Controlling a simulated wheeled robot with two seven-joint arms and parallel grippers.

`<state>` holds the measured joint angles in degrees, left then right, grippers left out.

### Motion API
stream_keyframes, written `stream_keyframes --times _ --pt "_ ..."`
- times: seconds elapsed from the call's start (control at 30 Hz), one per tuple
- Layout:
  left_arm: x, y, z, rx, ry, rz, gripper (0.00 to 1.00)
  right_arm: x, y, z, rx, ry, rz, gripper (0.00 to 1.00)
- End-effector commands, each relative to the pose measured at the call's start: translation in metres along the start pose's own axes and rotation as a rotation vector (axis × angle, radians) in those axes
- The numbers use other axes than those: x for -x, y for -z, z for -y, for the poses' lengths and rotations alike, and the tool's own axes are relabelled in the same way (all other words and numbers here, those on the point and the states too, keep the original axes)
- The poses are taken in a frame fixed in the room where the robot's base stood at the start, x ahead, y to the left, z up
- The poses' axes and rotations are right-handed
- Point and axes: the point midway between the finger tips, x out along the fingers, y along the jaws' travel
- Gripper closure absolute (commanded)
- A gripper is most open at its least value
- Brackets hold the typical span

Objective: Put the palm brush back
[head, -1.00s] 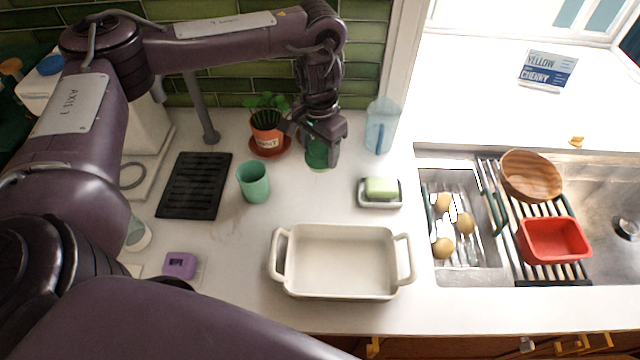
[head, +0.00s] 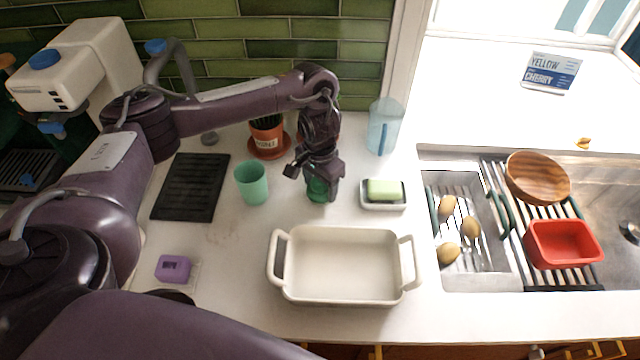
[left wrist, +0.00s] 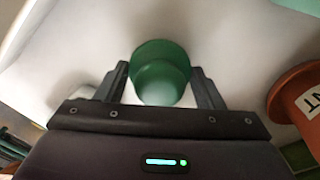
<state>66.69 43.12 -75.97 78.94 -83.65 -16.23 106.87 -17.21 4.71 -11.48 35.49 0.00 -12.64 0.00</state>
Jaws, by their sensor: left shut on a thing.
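The palm brush appears to be the dark green rounded thing (head: 318,190) at my left gripper (head: 314,177), behind the white baking dish. In the left wrist view the green thing (left wrist: 160,80) sits between the two fingers of my left gripper (left wrist: 160,72), which are shut on it. Its bristles cannot be made out. I cannot tell whether it touches the counter or hangs just above it. My right gripper is not in view.
A mint cup (head: 252,184) stands left of the gripper, a potted plant (head: 268,140) behind it. A soap dish (head: 383,205) and a clear blue jug (head: 383,128) are to the right. The white baking dish (head: 345,265) is in front. The sink rack (head: 500,215) is further right.

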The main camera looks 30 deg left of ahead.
Motion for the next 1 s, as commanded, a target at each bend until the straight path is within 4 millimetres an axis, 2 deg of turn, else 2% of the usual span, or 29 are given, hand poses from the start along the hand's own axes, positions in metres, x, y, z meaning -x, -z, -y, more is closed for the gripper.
stream_keyframes --times 0.17,0.2,0.37,0.7,0.87,1.0 --pt "-0.003 0.0 0.0 0.0 -0.001 0.001 0.57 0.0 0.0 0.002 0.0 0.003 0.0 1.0" --pt "-0.003 0.0 0.0 0.0 -0.001 0.001 0.36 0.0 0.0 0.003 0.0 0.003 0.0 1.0" --pt "-0.003 0.0 0.0 0.0 -0.001 0.001 0.17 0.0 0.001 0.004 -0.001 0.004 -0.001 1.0" --pt "0.002 0.0 0.0 -0.001 0.0 -0.001 0.17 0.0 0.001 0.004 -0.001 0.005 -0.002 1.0" --pt "0.028 0.001 0.001 -0.002 0.002 -0.004 0.17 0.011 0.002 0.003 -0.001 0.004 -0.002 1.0" --pt "0.059 0.001 0.001 -0.002 0.003 -0.005 0.17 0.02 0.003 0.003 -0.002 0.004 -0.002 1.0"
